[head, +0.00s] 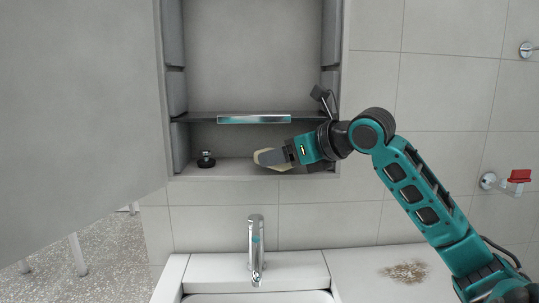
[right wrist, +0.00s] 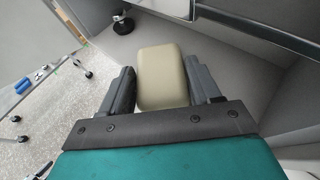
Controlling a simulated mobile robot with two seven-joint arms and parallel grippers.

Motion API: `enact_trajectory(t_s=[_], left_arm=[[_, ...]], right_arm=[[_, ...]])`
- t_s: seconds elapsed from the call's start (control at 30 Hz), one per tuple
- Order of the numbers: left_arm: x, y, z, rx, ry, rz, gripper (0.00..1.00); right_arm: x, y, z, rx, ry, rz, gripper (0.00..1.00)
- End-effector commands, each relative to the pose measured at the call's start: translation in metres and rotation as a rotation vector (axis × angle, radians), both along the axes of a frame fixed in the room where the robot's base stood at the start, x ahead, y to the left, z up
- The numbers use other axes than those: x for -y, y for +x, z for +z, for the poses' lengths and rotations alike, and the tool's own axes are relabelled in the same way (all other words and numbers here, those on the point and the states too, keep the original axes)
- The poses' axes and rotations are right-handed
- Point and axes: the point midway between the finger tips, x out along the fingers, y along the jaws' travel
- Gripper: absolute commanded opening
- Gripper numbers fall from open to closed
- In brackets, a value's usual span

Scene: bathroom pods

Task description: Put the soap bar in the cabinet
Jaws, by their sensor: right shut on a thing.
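The cream soap bar (right wrist: 162,78) is between the two dark fingers of my right gripper (right wrist: 167,92) in the right wrist view. In the head view the soap bar (head: 268,158) shows at the tip of my right gripper (head: 285,153), in the lower compartment of the open wall cabinet (head: 333,130). It is at the cabinet floor's height; I cannot tell whether it touches the floor. The cabinet door (head: 75,95) stands open on the left. My left gripper is not in view.
A small black round object (head: 206,160) stands at the left of the lower compartment. A shelf with a shiny front strip (head: 254,119) is just above my gripper. Below are a faucet (head: 255,245) and a sink. A red item (head: 519,176) sits on a wall holder at right.

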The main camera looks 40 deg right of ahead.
Motion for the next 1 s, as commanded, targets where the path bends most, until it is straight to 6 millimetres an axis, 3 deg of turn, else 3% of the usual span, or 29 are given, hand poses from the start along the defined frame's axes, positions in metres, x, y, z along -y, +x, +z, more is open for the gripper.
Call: enact_trajectory(t_s=[0.3,0.4,0.83,0.87,1.0], left_arm=[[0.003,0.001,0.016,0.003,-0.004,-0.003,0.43],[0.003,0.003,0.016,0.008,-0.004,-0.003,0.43],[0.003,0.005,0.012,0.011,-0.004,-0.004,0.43],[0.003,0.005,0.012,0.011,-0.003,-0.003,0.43],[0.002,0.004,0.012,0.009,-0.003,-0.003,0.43]], right_arm=[[-0.003,0.035,-0.001,0.001,0.004,0.001,0.25],[-0.004,0.034,-0.013,0.0,0.003,0.001,0.25],[-0.003,0.033,-0.019,0.0,-0.001,-0.001,0.25],[-0.003,0.033,-0.019,-0.001,-0.001,0.0,0.63],[-0.003,0.033,-0.018,-0.001,0.0,0.0,0.77]])
